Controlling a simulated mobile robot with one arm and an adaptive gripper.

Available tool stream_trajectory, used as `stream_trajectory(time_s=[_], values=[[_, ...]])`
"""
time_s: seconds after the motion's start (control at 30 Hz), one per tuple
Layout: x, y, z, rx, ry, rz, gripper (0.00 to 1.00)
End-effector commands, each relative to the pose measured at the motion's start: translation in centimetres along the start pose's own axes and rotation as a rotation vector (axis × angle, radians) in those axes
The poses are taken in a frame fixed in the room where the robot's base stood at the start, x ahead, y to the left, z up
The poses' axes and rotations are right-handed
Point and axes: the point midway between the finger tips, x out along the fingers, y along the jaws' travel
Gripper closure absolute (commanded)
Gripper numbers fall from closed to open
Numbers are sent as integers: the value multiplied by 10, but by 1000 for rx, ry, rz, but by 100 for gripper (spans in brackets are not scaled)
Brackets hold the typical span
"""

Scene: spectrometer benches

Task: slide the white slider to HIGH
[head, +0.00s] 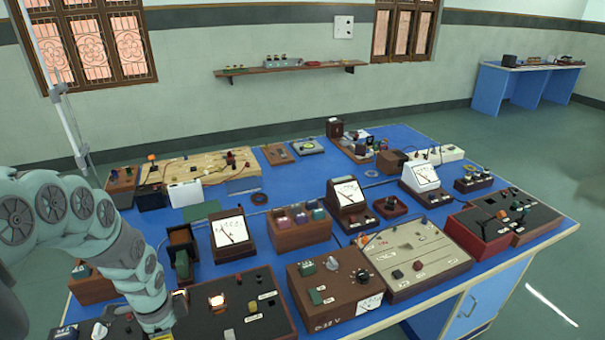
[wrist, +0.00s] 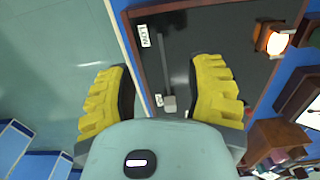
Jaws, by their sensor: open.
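In the wrist view, my gripper (wrist: 164,72) is open, its two yellow ridged fingers spread over a black panel (wrist: 205,25) with a brown wooden rim. The white slider (wrist: 169,103) looks pale grey and sits between the fingers, close to the gripper's palm. It is at the near end of a straight grey slot (wrist: 164,65). A white LOW label (wrist: 144,36) is beside the slot's far end. A small label (wrist: 159,100) beside the slider is too small to read. I cannot tell whether a finger touches the slider. In the head view, my arm hides part of this area.
A glowing lamp (wrist: 276,42) stands on the panel; it also shows in the head view (head: 217,300). Meters and boxes crowd the blue bench (head: 290,177), including a brown box (head: 335,280) with knobs right of the panel. Open floor (wrist: 65,45) lies left of the panel.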

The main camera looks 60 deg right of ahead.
Motion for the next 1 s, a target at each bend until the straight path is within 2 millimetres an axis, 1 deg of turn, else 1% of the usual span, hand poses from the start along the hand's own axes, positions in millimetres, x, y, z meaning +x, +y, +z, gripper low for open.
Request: stream_trajectory(time_s=[0.03, 0.37, 0.5, 0.57, 0.6, 0.63, 0.87, 1.0], values=[[-13, -1, 2, -1, -3, -3, 47], [-64, -1, 2, -4, -2, -5, 47], [-93, 0, 2, -1, -3, -2, 47], [-103, 0, 2, -1, -3, -2, 47], [-96, -7, -6, -15, 21, -24, 47], [-96, -12, -11, -23, 35, -39, 47], [-108, -43, -40, -93, 132, -139, 47], [-118, -64, -56, -139, 191, -204, 47]])
